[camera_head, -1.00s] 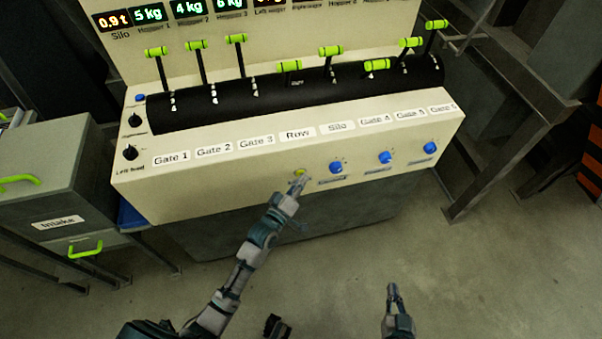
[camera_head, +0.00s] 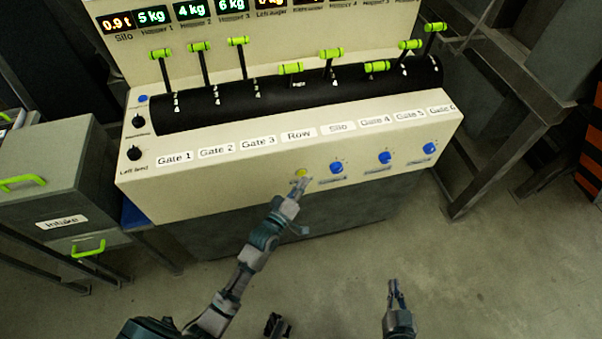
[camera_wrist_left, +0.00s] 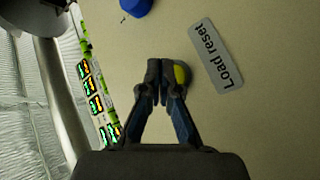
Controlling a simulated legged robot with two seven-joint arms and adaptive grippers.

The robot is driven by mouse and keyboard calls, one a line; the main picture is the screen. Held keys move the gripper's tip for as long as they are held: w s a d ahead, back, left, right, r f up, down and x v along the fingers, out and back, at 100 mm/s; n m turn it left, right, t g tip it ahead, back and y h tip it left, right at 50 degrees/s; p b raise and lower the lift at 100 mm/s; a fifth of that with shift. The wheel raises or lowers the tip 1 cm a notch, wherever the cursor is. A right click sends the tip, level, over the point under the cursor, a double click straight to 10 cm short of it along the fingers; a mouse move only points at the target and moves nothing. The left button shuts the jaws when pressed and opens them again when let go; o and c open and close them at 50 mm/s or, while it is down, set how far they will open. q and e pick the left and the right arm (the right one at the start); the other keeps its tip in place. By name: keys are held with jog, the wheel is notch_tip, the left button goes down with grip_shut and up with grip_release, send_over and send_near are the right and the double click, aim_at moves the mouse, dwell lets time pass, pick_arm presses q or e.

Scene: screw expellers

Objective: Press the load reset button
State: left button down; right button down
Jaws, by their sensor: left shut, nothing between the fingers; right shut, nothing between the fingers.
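The load reset button is a small yellow button (camera_head: 301,173) on the lower front face of the cream control panel (camera_head: 230,187). In the left wrist view the yellow button (camera_wrist_left: 181,74) shows beside my closed fingertips, partly hidden by them, with the "Load reset" label (camera_wrist_left: 216,55) to its right. My left gripper (camera_head: 297,184) is shut and empty, its tips just below the button in the head view; it also shows in the left wrist view (camera_wrist_left: 159,72). I cannot tell whether the tips touch the panel. My right gripper (camera_head: 394,290) is shut and empty, low and away from the panel.
Several blue knobs (camera_head: 337,168) sit to the right of the button. Green-handled levers (camera_head: 331,53) rise above the panel's label row. A grey cabinet marked Intake (camera_head: 50,185) stands at left, a metal frame (camera_head: 500,160) at right.

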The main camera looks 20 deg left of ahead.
pick_arm(q)
jog(key=shift+f, duration=0.1)
jog(key=shift+s, duration=0.1)
